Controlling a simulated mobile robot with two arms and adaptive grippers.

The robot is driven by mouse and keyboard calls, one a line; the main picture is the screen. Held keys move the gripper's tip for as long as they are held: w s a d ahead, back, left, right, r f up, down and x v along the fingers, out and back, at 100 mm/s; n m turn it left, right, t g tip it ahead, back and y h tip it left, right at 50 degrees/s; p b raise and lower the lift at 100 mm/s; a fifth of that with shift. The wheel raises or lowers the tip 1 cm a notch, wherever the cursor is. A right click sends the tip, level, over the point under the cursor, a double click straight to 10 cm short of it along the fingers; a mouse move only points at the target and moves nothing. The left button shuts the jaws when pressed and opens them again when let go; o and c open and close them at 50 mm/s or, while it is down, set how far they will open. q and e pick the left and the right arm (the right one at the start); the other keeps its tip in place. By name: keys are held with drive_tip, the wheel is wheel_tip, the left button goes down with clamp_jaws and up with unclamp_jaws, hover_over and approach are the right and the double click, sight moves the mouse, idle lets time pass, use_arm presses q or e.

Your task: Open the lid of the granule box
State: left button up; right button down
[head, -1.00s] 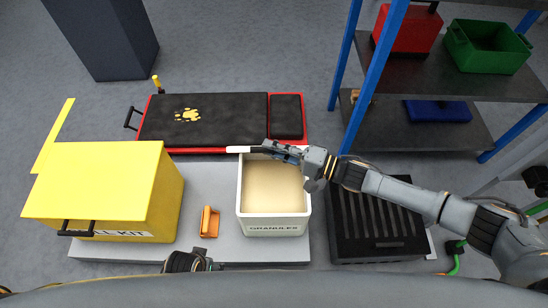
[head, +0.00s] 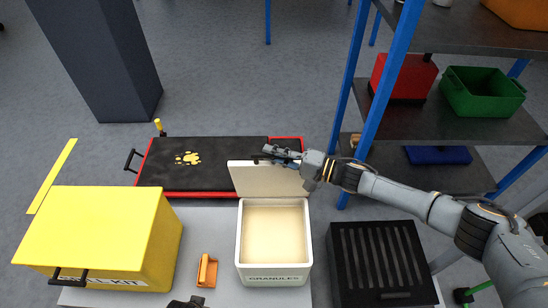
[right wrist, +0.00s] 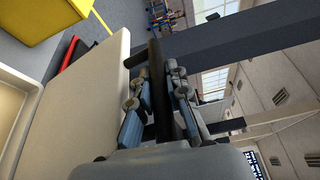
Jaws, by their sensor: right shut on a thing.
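The white granule box (head: 274,278) stands open in the middle of the head view, with pale granules (head: 273,232) filling it. Its cream lid (head: 255,179) stands up at the far edge, inner face showing. The lid also fills the left of the right wrist view (right wrist: 75,120). My right gripper (head: 280,157) is at the lid's top edge, on its far side. In the right wrist view its fingers are shut around the dark lid handle (right wrist: 156,70). A dark bit of my left gripper (head: 186,303) shows at the bottom edge; its fingers cannot be made out.
A yellow kit box (head: 95,225) and an orange object (head: 207,270) are left of the granule box. A black slatted crate (head: 380,255) is at right. A red-edged black creeper (head: 215,160) lies behind. A blue-post shelf (head: 440,125) stands near my right arm.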

drive_tip(key=shift+r, duration=0.15)
drive_tip(key=c, duration=1.3)
unclamp_jaws()
drive_tip(key=v, duration=1.2)
drive_tip(key=shift+s+a, duration=0.15)
